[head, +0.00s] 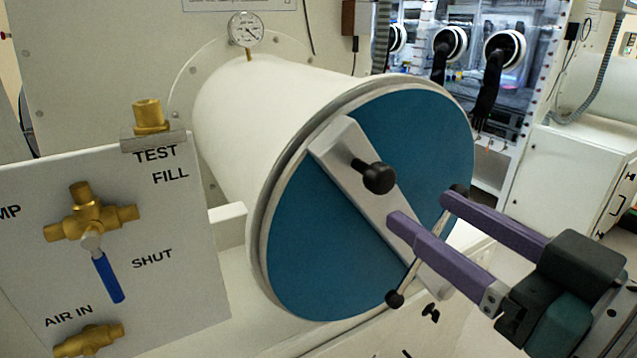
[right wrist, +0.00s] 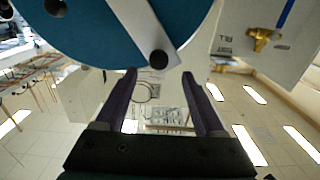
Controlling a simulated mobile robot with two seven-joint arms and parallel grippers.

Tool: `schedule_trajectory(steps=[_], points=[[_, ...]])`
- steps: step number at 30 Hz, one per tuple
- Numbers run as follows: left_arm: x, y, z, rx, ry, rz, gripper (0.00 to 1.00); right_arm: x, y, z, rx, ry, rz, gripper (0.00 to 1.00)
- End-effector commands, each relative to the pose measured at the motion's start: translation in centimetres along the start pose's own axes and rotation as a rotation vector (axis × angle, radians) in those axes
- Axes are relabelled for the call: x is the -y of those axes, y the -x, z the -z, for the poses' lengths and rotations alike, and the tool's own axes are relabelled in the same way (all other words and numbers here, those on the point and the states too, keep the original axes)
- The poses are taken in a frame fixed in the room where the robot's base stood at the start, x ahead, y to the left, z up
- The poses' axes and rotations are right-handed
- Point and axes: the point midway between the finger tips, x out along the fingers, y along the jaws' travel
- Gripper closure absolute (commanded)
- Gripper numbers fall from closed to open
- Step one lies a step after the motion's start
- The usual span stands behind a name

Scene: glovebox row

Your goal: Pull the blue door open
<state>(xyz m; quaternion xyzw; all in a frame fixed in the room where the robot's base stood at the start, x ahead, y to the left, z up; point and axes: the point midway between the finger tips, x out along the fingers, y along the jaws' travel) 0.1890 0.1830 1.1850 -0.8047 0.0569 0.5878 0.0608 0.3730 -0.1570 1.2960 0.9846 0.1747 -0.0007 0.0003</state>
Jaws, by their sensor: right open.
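The blue door (head: 300,245) is a round disc on the front end of a white cylinder (head: 240,105). It looks shut against the rim. A pale bar (head: 345,150) crosses it, with a black knob (head: 378,177) near the middle. A thin metal rod (head: 410,270) with black ball ends sits at the bar's lower right. My right gripper (head: 421,210) is open, its purple fingers in front of the bar's lower part and overlapping the rod. I cannot tell whether they touch it.
A white valve panel (head: 170,260) with brass fittings and a blue lever (head: 108,278) stands left of the door. A gauge (head: 246,30) sits above the cylinder. Glovebox ports with black gloves (head: 488,90) are at the back right. Open floor shows at the right.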

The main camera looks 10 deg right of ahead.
Motion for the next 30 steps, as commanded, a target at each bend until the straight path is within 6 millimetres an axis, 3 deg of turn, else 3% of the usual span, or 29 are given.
schedule_trajectory(steps=[9, 15, 25, 30], points=[[-0.1, 1.2, 0.6, -0.006, 0.003, -0.003, 0.5, 0.0, -5.8, 0.4, -0.004, -0.002, -0.003, 0.29], [0.0, 1.2, 0.6, -0.006, 0.001, -0.001, 0.5, 0.0, -8.0, 0.2, -0.003, -0.001, -0.003, 0.29], [0.2, 1.2, 0.5, -0.004, -0.007, 0.005, 0.5, 0.0, -8.5, 0.2, -0.001, 0.0, -0.003, 0.29], [0.2, 1.1, 0.5, -0.004, -0.008, 0.006, 0.5, 0.0, -8.5, 0.2, -0.001, -0.001, -0.003, 0.46]])
